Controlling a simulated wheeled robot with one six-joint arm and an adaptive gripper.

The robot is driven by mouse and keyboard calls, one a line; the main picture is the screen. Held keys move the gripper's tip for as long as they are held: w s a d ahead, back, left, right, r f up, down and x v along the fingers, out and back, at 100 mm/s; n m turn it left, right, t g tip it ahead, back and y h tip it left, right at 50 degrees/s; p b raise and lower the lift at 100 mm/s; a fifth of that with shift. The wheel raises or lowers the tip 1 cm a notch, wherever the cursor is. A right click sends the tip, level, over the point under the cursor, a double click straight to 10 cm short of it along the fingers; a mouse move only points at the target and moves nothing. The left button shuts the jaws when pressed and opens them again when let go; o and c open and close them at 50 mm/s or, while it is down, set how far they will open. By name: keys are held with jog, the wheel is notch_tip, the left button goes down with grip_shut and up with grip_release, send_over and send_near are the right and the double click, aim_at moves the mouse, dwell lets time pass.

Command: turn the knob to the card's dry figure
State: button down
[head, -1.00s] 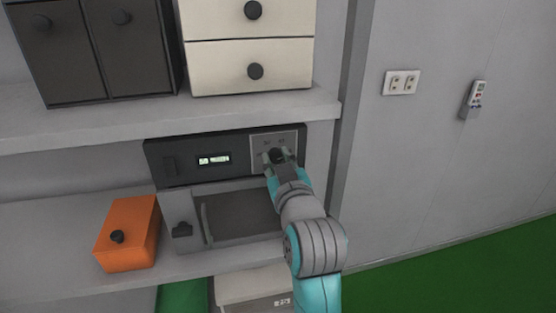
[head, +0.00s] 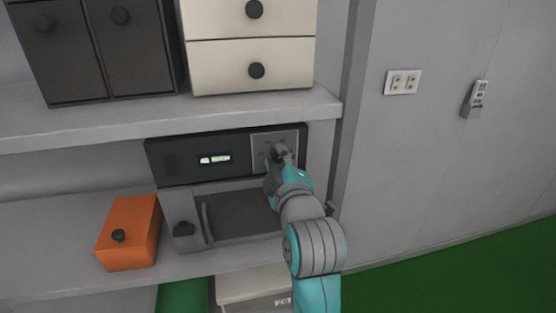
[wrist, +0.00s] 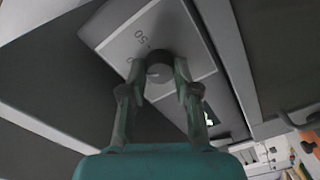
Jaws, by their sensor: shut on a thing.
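The knob (wrist: 160,68) is a dark round cap on a light grey dial plate (wrist: 118,46) in the wrist view. My gripper (wrist: 160,78) is shut on the knob, one finger on each side. A printed "50" shows on the plate, with other marks partly hidden by the knob and fingers. In the head view, the plate (head: 260,138) is at the right end of the dark machine front (head: 182,164), and my gripper (head: 279,158) covers most of the knob. The pointer's setting cannot be read. I cannot make out a card.
A small lit display (head: 215,158) is left of the plate; its figures are unreadable. An orange box (head: 140,225) stands left of the machine on the lower shelf. A shelf with drawers (head: 250,65) lies above. A wall (head: 420,160) rises at right.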

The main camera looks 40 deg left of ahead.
jog(key=shift+n, duration=0.3)
jog(key=c, duration=0.9)
grip_release()
jog(key=shift+o, duration=0.2)
jog(key=shift+d, duration=0.1)
jog(key=v, duration=1.2)
jog(key=shift+f, duration=0.1)
